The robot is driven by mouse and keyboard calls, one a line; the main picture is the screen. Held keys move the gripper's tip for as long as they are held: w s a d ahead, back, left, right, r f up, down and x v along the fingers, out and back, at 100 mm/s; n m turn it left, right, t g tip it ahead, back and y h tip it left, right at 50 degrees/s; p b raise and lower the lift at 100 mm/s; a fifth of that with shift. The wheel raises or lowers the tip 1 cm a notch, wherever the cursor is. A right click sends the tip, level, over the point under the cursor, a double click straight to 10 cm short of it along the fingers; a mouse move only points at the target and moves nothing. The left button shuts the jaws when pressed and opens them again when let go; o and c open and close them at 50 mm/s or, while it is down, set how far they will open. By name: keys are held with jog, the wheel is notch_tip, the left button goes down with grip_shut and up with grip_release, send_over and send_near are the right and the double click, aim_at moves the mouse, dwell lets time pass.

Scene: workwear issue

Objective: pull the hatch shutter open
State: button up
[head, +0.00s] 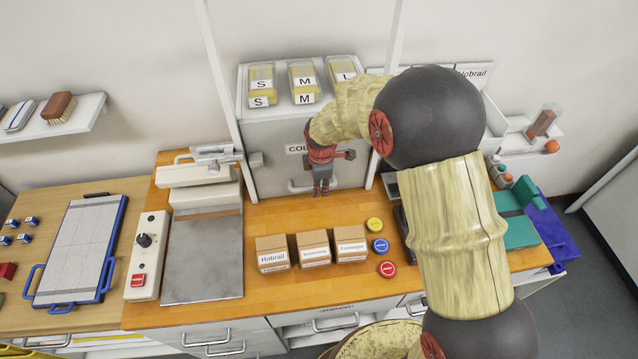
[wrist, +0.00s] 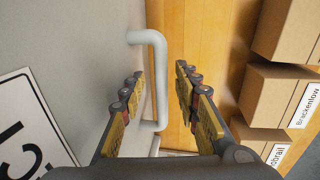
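In the wrist view, the handle (wrist: 160,85) stands out from the shutter (wrist: 75,60). My gripper (wrist: 160,75) is open there, one finger on each side of the handle. Gaps show between the fingers and the bar. The shutter is down at the counter.
Small cardboard boxes (head: 315,250) and coloured discs (head: 380,246) stand on the counter in front of the shutter. Labelled bins (head: 303,80) sit above it. A press-like device (head: 200,225) stands left, teal items (head: 515,220) right. Bare counter lies between boxes and shutter.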

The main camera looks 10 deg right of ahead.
jog(key=shift+c, duration=0.2)
jog(key=c, duration=0.7)
grip_shut()
